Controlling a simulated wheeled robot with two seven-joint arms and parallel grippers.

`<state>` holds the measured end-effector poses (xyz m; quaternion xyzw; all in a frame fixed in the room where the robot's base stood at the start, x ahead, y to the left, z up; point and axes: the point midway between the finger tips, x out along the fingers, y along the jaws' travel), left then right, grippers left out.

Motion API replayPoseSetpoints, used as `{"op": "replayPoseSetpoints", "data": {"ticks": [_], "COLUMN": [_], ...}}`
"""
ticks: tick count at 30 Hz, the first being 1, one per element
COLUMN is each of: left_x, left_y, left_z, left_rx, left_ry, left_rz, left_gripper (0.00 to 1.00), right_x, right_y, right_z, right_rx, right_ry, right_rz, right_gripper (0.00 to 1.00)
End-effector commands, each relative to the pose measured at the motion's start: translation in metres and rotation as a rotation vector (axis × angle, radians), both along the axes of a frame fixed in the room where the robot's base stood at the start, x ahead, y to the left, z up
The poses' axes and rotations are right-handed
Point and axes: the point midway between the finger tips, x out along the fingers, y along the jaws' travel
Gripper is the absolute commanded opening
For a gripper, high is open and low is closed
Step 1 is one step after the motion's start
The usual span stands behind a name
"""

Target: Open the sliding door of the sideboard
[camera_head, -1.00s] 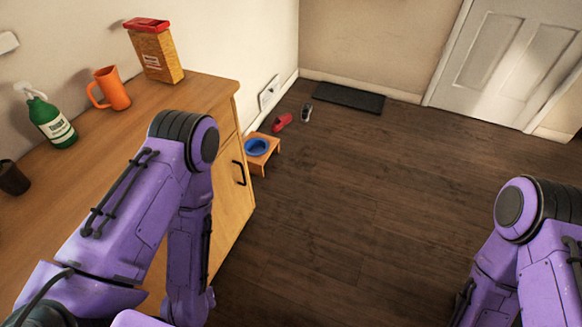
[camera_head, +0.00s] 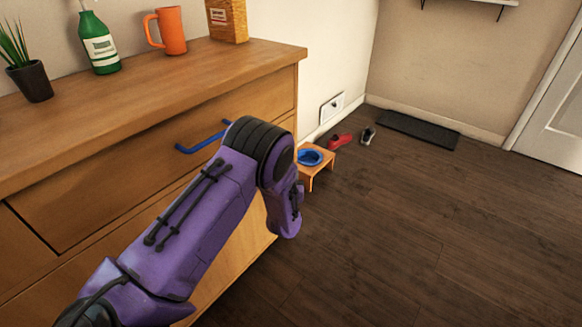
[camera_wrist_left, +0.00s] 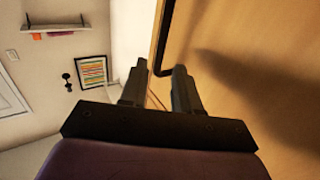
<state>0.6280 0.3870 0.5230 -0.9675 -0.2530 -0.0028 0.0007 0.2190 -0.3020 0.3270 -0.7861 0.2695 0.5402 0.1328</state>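The wooden sideboard (camera_head: 150,105) stands at the left in the head view. Its front has a wide upper drawer with a blue bar handle (camera_head: 203,136); my left arm hides much of the front below. I cannot pick out a sliding door. In the left wrist view, a wooden front panel (camera_wrist_left: 240,70) fills the right side, with a dark bar handle (camera_wrist_left: 161,52) on it. My left gripper (camera_wrist_left: 158,82) is open, its fingers apart and the handle's bent end just beyond and between the tips. Contact is unclear. My right gripper is out of view.
Dark floor at right is clear.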

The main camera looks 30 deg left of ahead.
Motion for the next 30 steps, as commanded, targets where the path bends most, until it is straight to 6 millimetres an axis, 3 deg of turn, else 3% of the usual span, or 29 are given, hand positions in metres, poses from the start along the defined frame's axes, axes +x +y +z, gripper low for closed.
{"op": "replayPoseSetpoints", "data": {"ticks": [3,9,19,20,22,23,30], "left_x": [0.024,0.053,0.059,0.059,0.059,0.059,0.059], "left_y": [0.015,0.030,0.034,0.034,0.034,0.034,0.034], "left_z": [-0.004,-0.003,-0.002,-0.002,-0.002,-0.002,-0.002], "left_rx": [-0.003,-0.003,-0.002,-0.002,-0.002,-0.002,-0.002], "left_ry": [-0.001,0.001,0.004,0.004,0.004,0.004,0.004], "left_rz": [0.002,0.001,-0.001,-0.001,-0.001,-0.001,0.000], "left_gripper": [0.31,0.31,0.31,0.28,0.05,0.00,0.00], "right_x": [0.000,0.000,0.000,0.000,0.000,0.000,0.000], "right_y": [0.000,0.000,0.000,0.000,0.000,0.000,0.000], "right_z": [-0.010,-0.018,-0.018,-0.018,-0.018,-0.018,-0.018], "right_rx": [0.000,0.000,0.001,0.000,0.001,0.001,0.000], "right_ry": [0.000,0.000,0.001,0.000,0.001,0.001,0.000], "right_rz": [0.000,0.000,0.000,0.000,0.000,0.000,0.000], "right_gripper": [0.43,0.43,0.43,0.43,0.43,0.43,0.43]}}
